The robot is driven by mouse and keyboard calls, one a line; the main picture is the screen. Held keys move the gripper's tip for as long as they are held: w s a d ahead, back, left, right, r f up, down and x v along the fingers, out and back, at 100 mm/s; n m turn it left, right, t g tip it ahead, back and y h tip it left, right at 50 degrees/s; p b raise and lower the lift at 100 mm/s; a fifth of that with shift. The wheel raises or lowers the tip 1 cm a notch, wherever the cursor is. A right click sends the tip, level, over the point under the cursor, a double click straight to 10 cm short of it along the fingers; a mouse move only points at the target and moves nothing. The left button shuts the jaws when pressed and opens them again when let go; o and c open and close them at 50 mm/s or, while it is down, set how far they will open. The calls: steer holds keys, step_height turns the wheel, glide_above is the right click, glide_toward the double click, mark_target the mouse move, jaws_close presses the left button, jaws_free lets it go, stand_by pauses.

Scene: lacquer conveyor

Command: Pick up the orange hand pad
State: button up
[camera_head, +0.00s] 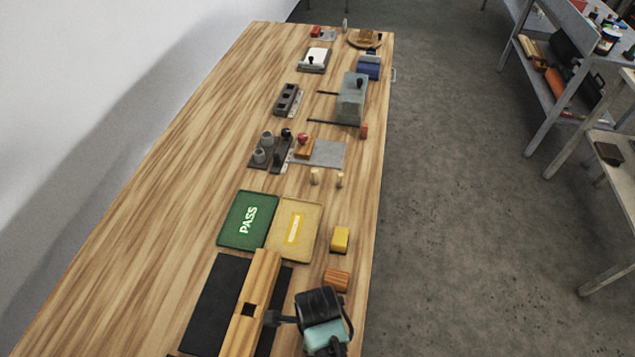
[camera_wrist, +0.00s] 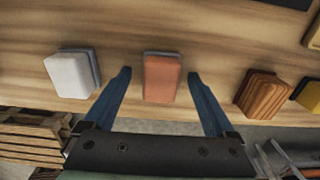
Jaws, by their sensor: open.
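The orange hand pad (camera_wrist: 161,79) shows in the wrist view, a small orange block with a grey backing on the wooden table. My gripper (camera_wrist: 158,74) is open, with its two blue fingers on either side of the pad in the picture. A gap shows between each finger and the pad, and nothing is held. How far the fingertips are above the pad I cannot tell. In the head view I cannot make out the pad; my arm covers the near right part of the table there.
In the wrist view a white pad (camera_wrist: 70,74) lies left of the orange one; a striped wooden block (camera_wrist: 264,94) and a yellow block (camera_wrist: 309,95) lie right. The head view shows a green PASS tray (camera_head: 246,221), a tan tray (camera_head: 293,228) and a wooden beam (camera_head: 252,300) on a black mat.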

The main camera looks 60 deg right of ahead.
jaws_close()
step_height(320, 180, up, 10)
stand_by(1.0)
steer(key=c, duration=0.8)
jaws_free()
steer(key=c, duration=0.5)
